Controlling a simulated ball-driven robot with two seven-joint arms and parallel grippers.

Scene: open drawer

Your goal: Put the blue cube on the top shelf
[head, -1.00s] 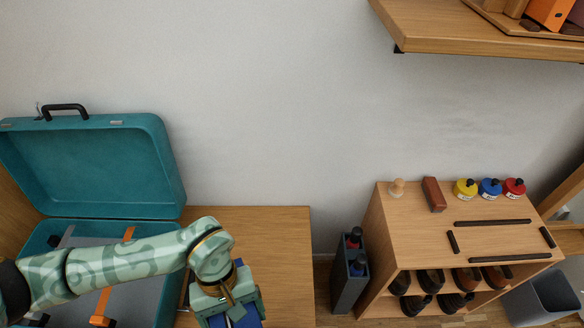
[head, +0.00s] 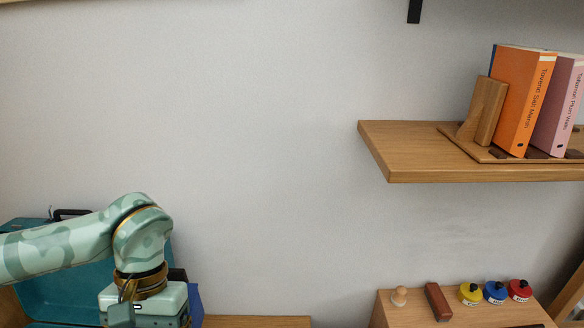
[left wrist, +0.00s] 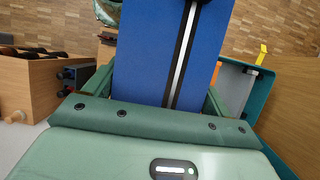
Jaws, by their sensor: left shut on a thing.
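My left gripper (head: 150,318) is low at the left in the head view, in front of the teal suitcase, its fingers out of frame. It is shut on the blue cube (head: 195,304), of which only a small part shows at the gripper's right. In the left wrist view the cube (left wrist: 140,50) shows a flat blue face with a black and silver strip, between the green jaws. A wall shelf (head: 400,150) holding books is at the right. Above it a black bracket (head: 414,10) shows, and whatever it carries is out of frame. My right gripper is not in view.
An orange book (head: 522,100), a pink book (head: 556,105) and a wooden bookend (head: 485,112) stand on the wall shelf; its left end is bare. The wall between is clear.

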